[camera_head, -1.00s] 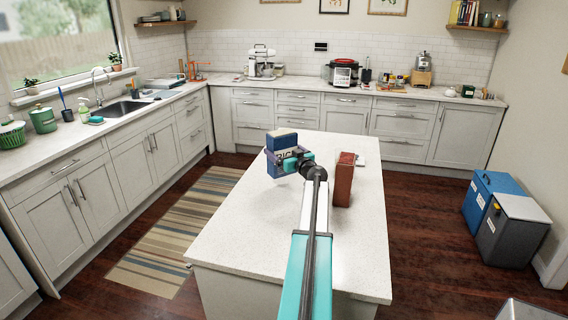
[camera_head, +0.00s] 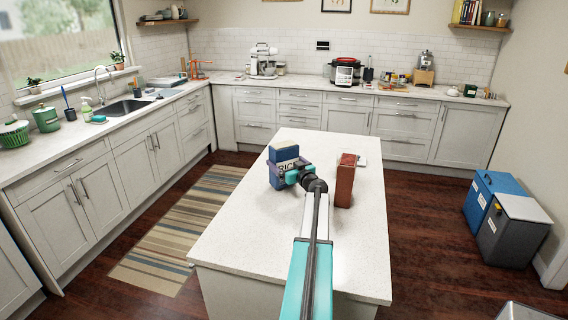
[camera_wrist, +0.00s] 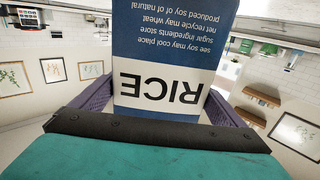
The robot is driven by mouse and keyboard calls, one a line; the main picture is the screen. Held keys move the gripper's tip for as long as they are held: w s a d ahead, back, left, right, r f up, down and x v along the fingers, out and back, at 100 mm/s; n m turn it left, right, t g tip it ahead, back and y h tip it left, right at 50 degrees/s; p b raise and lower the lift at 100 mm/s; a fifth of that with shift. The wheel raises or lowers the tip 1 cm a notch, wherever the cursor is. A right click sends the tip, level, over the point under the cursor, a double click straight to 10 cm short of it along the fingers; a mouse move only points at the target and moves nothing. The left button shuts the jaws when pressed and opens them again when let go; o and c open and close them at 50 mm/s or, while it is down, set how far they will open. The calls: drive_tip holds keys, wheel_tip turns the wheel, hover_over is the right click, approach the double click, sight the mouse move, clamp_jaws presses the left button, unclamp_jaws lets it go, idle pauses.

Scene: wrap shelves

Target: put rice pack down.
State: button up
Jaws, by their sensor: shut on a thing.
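The rice pack is a blue box with a white band reading "RICE"; it shows in the head view (camera_head: 285,154) over the far left part of the white island counter (camera_head: 260,229). My gripper (camera_head: 281,176) is shut on it, with a finger on either side of the pack. In the wrist view the pack (camera_wrist: 172,45) fills the middle between the two purple fingers and its lettering appears upside down. The pack looks upright and low over the counter. I cannot tell whether its base touches the top, as the gripper hides part of it.
A reddish-brown box (camera_head: 345,182) stands on the island right of my gripper, with a small white item (camera_head: 360,161) behind it. The near left of the island is clear. Blue (camera_head: 489,194) and grey (camera_head: 510,232) bins stand on the floor at right.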

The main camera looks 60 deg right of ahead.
drive_tip(key=shift+f, duration=0.55)
drive_tip(key=shift+f, duration=0.1)
drive_tip(key=o, duration=1.3)
drive_tip(key=shift+s+a, duration=0.2)
drive_tip(key=shift+s, duration=0.1)
drive_tip(key=shift+b+v, duration=2.2)
drive_tip(key=shift+v, duration=3.5)
drive_tip(key=shift+d, duration=0.1)
